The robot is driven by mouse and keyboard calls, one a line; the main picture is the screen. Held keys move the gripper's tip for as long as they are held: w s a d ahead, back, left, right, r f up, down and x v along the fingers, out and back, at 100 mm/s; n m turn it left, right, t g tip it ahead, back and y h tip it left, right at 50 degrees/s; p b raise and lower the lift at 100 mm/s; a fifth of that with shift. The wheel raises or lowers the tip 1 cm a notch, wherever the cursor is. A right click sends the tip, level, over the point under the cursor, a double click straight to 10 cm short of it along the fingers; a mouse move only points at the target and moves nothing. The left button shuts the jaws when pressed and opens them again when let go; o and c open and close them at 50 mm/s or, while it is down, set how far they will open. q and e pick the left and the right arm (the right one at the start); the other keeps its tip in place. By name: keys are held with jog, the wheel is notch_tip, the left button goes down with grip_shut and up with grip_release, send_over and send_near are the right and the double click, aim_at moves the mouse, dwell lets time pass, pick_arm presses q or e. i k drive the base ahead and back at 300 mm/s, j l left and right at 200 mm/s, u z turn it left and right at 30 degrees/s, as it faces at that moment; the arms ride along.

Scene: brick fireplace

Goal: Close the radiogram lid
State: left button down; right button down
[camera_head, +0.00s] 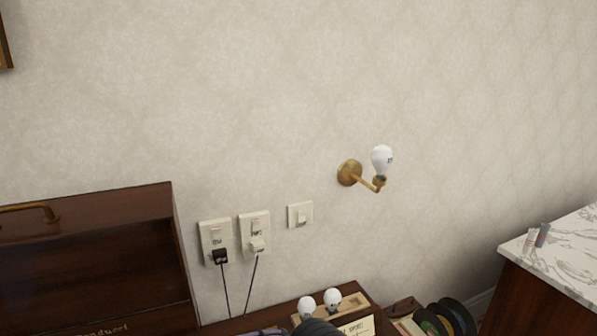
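A dark brown wooden piece (85,255), which looks like the raised radiogram lid, fills the lower left of the head view. A brass handle (30,208) sits near its upper left, and gold lettering (92,329) shows at the bottom edge. It stands upright close to the wall. The radiogram body below is out of the frame. Neither gripper can be made out. A dark grey rounded shape at the bottom middle may be part of my arm, but I cannot tell.
Two white bulbs (332,300) stand on a wooden tray (355,300) at the bottom middle. Plugs with cords (222,255) and a brass wall lamp (350,173) are on the wall. Records (430,322) and a marble-topped cabinet (565,255) are at right.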

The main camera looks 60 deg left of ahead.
aim_at(68, 261)
jog(key=u, duration=3.75)
